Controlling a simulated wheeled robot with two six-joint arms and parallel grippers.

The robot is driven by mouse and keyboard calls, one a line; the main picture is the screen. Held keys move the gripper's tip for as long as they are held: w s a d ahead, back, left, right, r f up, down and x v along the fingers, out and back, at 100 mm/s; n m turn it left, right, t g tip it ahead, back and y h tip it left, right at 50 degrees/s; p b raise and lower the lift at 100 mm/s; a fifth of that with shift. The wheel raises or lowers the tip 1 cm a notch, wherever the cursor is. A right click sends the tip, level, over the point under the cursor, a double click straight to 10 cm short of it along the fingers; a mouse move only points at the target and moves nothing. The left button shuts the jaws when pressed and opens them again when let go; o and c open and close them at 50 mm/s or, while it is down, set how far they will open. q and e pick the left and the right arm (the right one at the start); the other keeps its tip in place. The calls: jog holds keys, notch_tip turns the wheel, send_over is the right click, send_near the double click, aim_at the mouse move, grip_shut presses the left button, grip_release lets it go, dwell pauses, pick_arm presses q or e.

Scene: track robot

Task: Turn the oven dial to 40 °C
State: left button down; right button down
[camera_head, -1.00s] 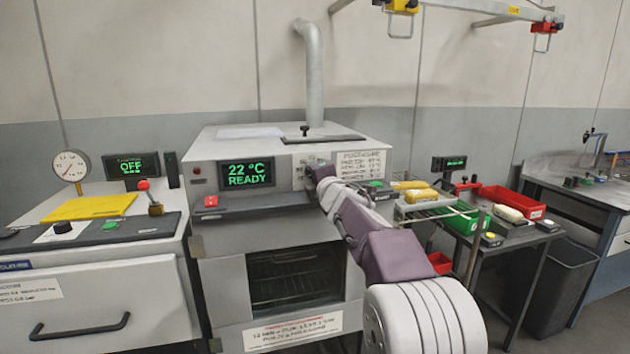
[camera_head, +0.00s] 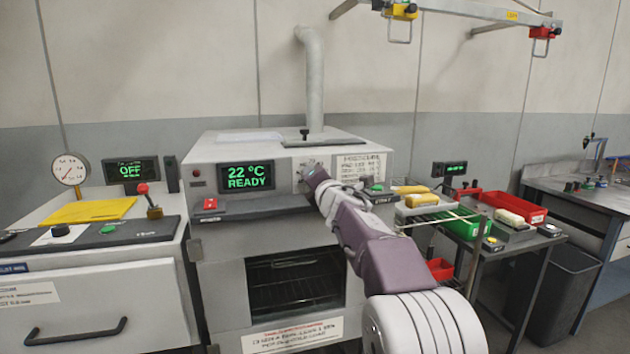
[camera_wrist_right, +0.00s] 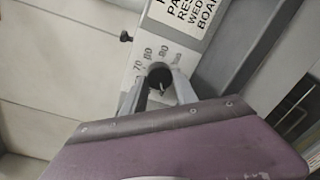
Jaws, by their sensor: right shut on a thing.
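The oven (camera_head: 215,150) stands in the middle of the head view, and its display (camera_head: 247,177) reads 22 °C READY. The oven dial (camera_wrist_right: 160,76) is a round black knob with a light pointer mark. In the right wrist view, scale numbers including 70 and 80 show around it. My right gripper (camera_wrist_right: 163,92) is shut on the dial, one finger on each side. In the head view my right arm reaches to the oven's front panel and its wrist hides the dial. The pointer's exact setting cannot be read. My left gripper is not in view.
A red button (camera_head: 210,204) sits on the oven's front ledge, left of my arm. A bench at left carries a gauge (camera_head: 69,169) and an OFF display (camera_head: 131,169). A table with a red bin (camera_head: 513,208) and a green bin (camera_head: 463,224) stands at right.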

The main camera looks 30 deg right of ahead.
jog(key=c, duration=1)
grip_release()
jog(key=shift+o, duration=0.2)
jog(key=v, duration=0.9)
